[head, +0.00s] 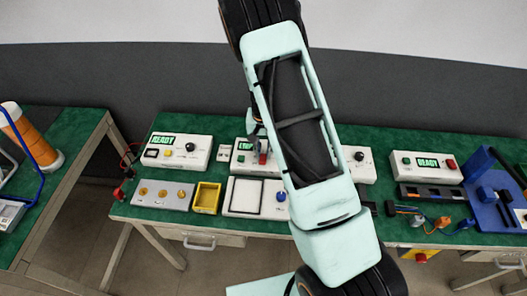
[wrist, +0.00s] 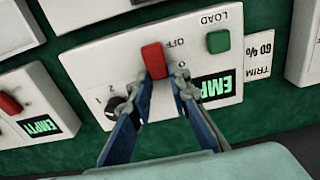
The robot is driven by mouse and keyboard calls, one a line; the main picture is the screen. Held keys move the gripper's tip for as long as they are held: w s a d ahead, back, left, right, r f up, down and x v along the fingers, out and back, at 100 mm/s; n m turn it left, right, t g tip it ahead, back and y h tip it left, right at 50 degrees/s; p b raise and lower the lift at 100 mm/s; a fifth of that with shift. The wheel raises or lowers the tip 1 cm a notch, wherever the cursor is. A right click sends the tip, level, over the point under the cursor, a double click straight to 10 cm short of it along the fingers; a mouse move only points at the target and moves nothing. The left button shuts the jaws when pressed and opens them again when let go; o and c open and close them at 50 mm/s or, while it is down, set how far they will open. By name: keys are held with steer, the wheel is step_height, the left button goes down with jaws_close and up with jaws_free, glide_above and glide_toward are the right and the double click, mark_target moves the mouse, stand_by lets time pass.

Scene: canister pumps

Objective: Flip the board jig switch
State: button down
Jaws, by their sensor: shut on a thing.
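In the wrist view a white control box (wrist: 105,58) fills the middle, marked LOAD and OFF, with a green display partly hidden behind a finger. Its red switch lever (wrist: 153,58) stands between the two fingertips of my gripper (wrist: 161,84), which is shut on it. A green button (wrist: 219,41) and a black knob (wrist: 117,106) sit on the same face. No board jig name is readable. In the head view the red lever (head: 263,158) shows small beside my arm, which hides much of the box.
A TRIM 60% card (wrist: 259,61) is at right.

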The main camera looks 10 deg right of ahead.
steer(key=b, duration=0.1)
steer(key=t+b, duration=0.1)
steer(key=shift+s+a+f+t+h+b, duration=0.1)
steer(key=shift+s+t+h+b, duration=0.2)
steer(key=shift+r+t+b, duration=0.25)
steer(key=shift+t+b, duration=0.15)
steer(key=shift+t, duration=0.1)
steer(key=c, duration=1.8)
jaws_free()
steer(key=v, duration=1.2)
steer(key=shift+a+r, duration=0.1)
steer(key=shift+a, duration=0.05)
